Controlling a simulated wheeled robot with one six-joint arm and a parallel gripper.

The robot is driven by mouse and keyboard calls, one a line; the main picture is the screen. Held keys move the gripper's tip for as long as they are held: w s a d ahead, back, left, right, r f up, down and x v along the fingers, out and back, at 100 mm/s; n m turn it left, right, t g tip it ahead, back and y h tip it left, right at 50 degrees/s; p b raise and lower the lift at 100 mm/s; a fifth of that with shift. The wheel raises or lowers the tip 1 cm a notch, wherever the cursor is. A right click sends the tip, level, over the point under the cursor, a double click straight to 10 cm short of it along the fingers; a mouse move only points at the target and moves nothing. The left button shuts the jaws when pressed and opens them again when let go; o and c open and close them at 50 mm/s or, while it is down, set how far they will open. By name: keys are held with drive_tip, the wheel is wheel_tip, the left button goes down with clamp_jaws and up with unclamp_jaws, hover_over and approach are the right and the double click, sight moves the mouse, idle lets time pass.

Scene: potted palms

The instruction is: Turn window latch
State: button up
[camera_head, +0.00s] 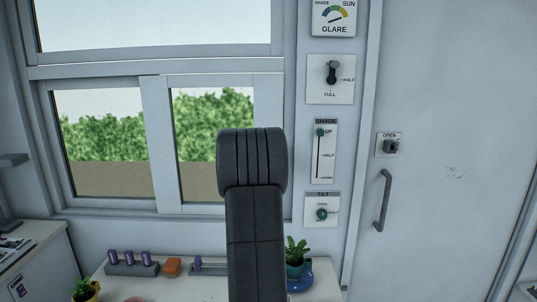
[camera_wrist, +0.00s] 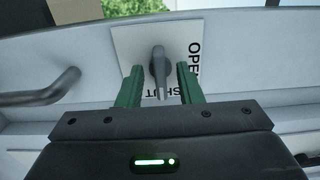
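In the wrist view a grey window latch lever (camera_wrist: 159,72) sits on a white plate (camera_wrist: 128,36) lettered OPEN at the right side and SHUT, upside down, at the bottom. The lever points down in the picture, over the SHUT lettering. My gripper (camera_wrist: 160,86) is open, with one green finger on each side of the lever's lower part. A gap shows between the lever and each finger. In the head view my arm covers the middle of the window (camera_head: 159,135), and the gripper and the latch are hidden.
A grey bar handle (camera_wrist: 42,92) is left of the plate. In the head view, a panel with dials and sliders (camera_head: 324,151) is right of the window. A door (camera_head: 452,150) has an OPEN-labelled knob (camera_head: 391,147) and a handle (camera_head: 383,202). Potted plants (camera_head: 295,258) stand below.

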drive_tip(key=shift+c, duration=0.2)
clamp_jaws()
drive_tip(key=shift+n, duration=0.3)
drive_tip(key=n, duration=0.3)
drive_tip(key=shift+n+b, duration=0.3)
drive_tip(key=shift+b, duration=0.1)
drive_tip(key=n, duration=0.4)
drive_tip(key=shift+n, duration=0.3)
drive_tip(key=n+p, duration=0.1)
drive_tip(key=n, duration=0.4)
drive_tip(key=shift+f+n+p, duration=0.1)
drive_tip(key=shift+n+p, duration=0.5)
drive_tip(key=shift+n, duration=1.4)
